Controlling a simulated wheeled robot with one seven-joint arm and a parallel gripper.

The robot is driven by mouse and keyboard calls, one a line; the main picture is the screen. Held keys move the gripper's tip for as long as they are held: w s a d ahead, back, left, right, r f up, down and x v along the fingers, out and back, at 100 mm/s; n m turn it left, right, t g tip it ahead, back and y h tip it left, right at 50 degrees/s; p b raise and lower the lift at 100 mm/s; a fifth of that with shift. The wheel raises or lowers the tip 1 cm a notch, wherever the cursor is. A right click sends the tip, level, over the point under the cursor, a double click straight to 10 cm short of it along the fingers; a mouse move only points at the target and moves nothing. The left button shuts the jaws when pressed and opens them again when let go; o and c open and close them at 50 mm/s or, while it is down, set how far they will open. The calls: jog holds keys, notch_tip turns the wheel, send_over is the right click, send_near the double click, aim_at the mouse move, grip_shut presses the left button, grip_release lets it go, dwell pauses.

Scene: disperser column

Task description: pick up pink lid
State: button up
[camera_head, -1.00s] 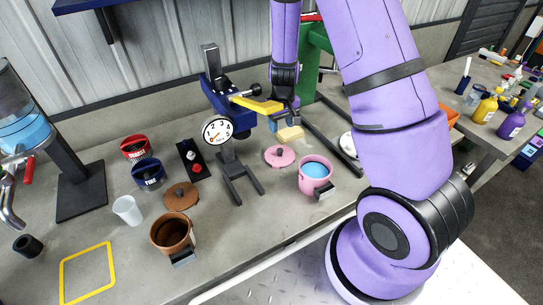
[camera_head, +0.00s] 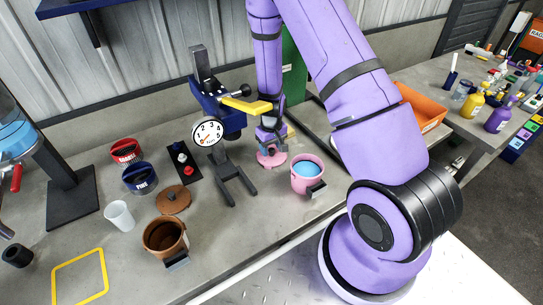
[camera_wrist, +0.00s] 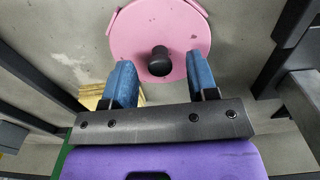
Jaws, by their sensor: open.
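The pink lid (camera_head: 271,160) lies on the bench to the left of the pink pot (camera_head: 305,176), which holds blue liquid. In the wrist view the round pink lid (camera_wrist: 135,38) has a dark round knob (camera_wrist: 160,61) at its middle. My gripper (camera_head: 270,146) is right over the lid in the head view and hides part of it. In the wrist view my gripper (camera_wrist: 163,75) is open, with its blue fingers apart on either side of and just short of the knob. Nothing is between the fingers. Whether the fingertips touch the lid cannot be told.
The disperser (camera_head: 212,110) with a dial and yellow lever stands just left of my gripper, its dark forked base (camera_head: 233,180) on the bench. A brown pot (camera_head: 164,238) and brown lid (camera_head: 173,200) are farther left. An orange tray (camera_head: 422,108) is at right.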

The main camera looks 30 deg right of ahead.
jog(key=shift+f, duration=0.75)
grip_shut()
jog(key=shift+r, duration=0.1)
